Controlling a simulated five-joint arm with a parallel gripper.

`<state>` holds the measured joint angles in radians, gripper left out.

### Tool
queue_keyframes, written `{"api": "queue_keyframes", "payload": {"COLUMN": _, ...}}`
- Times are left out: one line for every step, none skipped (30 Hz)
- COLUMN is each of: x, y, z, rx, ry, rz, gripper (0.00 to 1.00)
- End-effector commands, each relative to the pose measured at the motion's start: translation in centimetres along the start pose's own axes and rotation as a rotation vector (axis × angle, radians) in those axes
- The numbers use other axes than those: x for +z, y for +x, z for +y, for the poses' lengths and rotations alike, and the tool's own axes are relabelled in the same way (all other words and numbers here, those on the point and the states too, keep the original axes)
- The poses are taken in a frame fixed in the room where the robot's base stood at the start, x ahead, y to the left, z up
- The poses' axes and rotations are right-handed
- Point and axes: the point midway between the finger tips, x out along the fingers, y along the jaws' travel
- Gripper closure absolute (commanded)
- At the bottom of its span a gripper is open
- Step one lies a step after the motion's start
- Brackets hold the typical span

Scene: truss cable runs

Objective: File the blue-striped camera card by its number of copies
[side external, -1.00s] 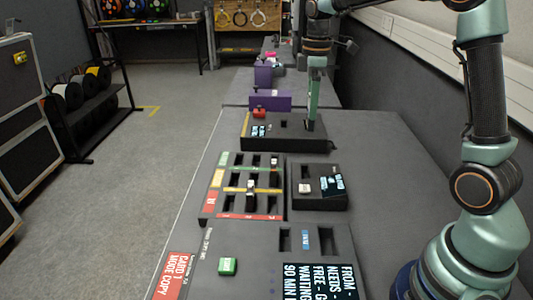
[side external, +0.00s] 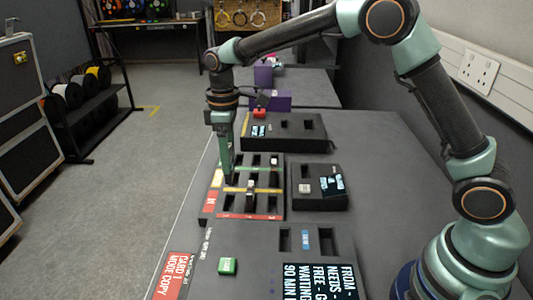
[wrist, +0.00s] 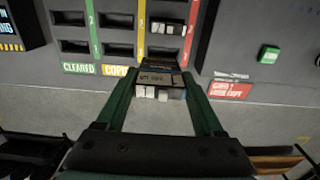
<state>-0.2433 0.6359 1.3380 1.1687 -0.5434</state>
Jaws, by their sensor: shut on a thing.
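My gripper (side external: 227,178) is shut on a dark card (wrist: 160,78) with pale blocks along its near edge. In the side view the card is not clearly visible. The gripper points down over the left part of the black filing rack (side external: 235,216), which has green, yellow and red strips and rows of slots. In the wrist view the card overlaps the rack's labelled edge, beside the yellow label (wrist: 117,71).
One card (side external: 250,193) stands in a rack slot between the yellow and red strips, another (side external: 273,160) farther back. Small black boxes stand behind (side external: 290,132) and right (side external: 318,201) of the rack. A green button (side external: 227,265) sits on the front panel.

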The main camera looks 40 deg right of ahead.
Motion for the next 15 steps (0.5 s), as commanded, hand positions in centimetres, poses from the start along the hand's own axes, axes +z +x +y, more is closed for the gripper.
{"api": "queue_keyframes", "payload": {"x": -0.4, "y": 0.3, "z": -0.4, "rx": 0.001, "ry": -0.001, "rz": 0.001, "gripper": 0.96}}
{"api": "queue_keyframes", "payload": {"x": -0.6, "y": 0.4, "z": -0.6, "rx": 0.001, "ry": 0.000, "rz": 0.001, "gripper": 0.96}}
{"api": "queue_keyframes", "payload": {"x": -0.7, "y": 0.6, "z": -0.8, "rx": 0.001, "ry": 0.000, "rz": 0.002, "gripper": 0.96}}
{"api": "queue_keyframes", "payload": {"x": -0.8, "y": 0.7, "z": -0.8, "rx": 0.001, "ry": 0.000, "rz": 0.001, "gripper": 0.96}}
{"api": "queue_keyframes", "payload": {"x": -0.8, "y": 0.8, "z": -0.9, "rx": 0.001, "ry": 0.000, "rz": 0.001, "gripper": 0.96}}
{"api": "queue_keyframes", "payload": {"x": -0.8, "y": 1.0, "z": -0.9, "rx": 0.000, "ry": 0.001, "rz": 0.000, "gripper": 0.96}}
{"api": "queue_keyframes", "payload": {"x": -0.8, "y": 1.2, "z": -0.9, "rx": 0.000, "ry": 0.001, "rz": 0.000, "gripper": 0.96}}
{"api": "queue_keyframes", "payload": {"x": -0.8, "y": 1.4, "z": -0.9, "rx": 0.000, "ry": 0.001, "rz": -0.001, "gripper": 0.96}}
{"api": "queue_keyframes", "payload": {"x": -0.8, "y": 1.8, "z": -0.8, "rx": 0.000, "ry": 0.001, "rz": 0.000, "gripper": 0.96}}
{"api": "queue_keyframes", "payload": {"x": -0.8, "y": 2.0, "z": -0.8, "rx": 0.000, "ry": 0.001, "rz": 0.000, "gripper": 0.96}}
{"api": "queue_keyframes", "payload": {"x": -0.7, "y": 2.3, "z": -0.8, "rx": 0.000, "ry": 0.001, "rz": 0.000, "gripper": 0.96}}
{"api": "queue_keyframes", "payload": {"x": -0.7, "y": 2.8, "z": -0.8, "rx": 0.000, "ry": 0.001, "rz": -0.001, "gripper": 0.96}}
{"api": "queue_keyframes", "payload": {"x": -0.7, "y": 3.1, "z": -0.8, "rx": 0.000, "ry": 0.001, "rz": 0.000, "gripper": 0.96}}
{"api": "queue_keyframes", "payload": {"x": -0.7, "y": 3.4, "z": -0.8, "rx": 0.000, "ry": 0.001, "rz": -0.001, "gripper": 0.96}}
{"api": "queue_keyframes", "payload": {"x": -0.7, "y": 3.8, "z": -0.8, "rx": -0.001, "ry": 0.001, "rz": -0.001, "gripper": 0.96}}
